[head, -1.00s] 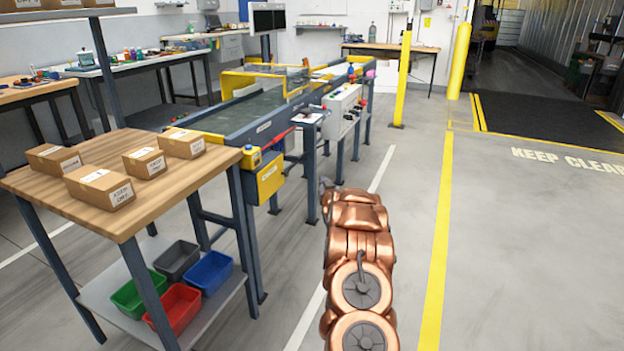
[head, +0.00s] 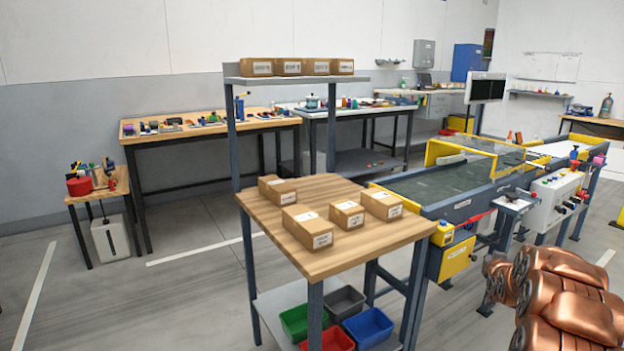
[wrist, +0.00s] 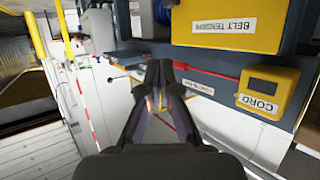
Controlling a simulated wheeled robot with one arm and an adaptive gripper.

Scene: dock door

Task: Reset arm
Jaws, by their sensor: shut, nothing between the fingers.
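My gripper (wrist: 160,88) shows in the wrist view with its two dark fingers together and nothing between them. Beyond the fingertips in that view are grey floor and the side of the conveyor, with a yellow "BELT TENSION" box (wrist: 230,22) and a yellow "CORD" box (wrist: 268,92). In the head view my copper-coloured arm is at the lower right, folded beside the conveyor (head: 430,190). The gripper itself cannot be made out in the head view.
A wooden-topped table (head: 275,215) with several cardboard boxes stands left of the conveyor, coloured bins on its lower shelf. A white control box (head: 555,200) is behind my arm. Workbenches (head: 150,138) line the back wall. Floor at the left is open.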

